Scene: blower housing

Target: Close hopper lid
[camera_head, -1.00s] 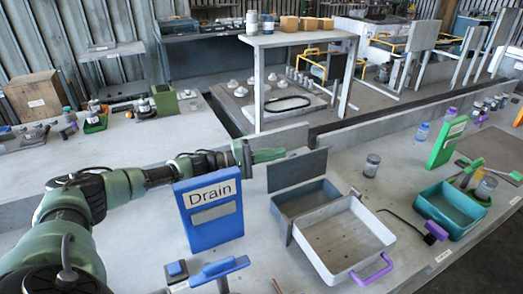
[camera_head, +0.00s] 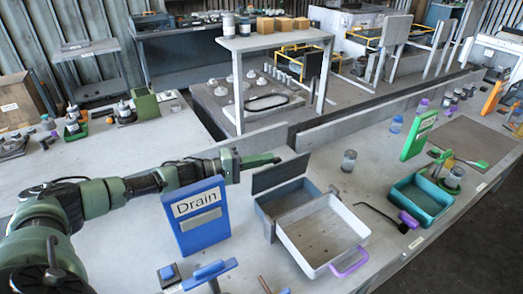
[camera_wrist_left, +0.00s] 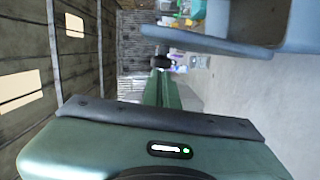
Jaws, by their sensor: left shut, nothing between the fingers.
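The hopper is a blue-grey box (camera_head: 262,221) on the bench. Its dark grey lid (camera_head: 281,173) stands upright along the box's back edge, so the hopper is open. My left gripper (camera_head: 270,160) is shut and empty, just behind the lid's upper left part; I cannot tell whether it touches. In the left wrist view the shut green fingers (camera_wrist_left: 160,88) point away from the camera, and the lid (camera_wrist_left: 205,40) shows nearly edge-on to their right. My right gripper is not in view.
A white tray (camera_head: 352,218) with a purple handle adjoins the hopper. A blue Drain sign (camera_head: 197,233) stands in front of my left forearm. A low wall (camera_head: 250,139) runs behind.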

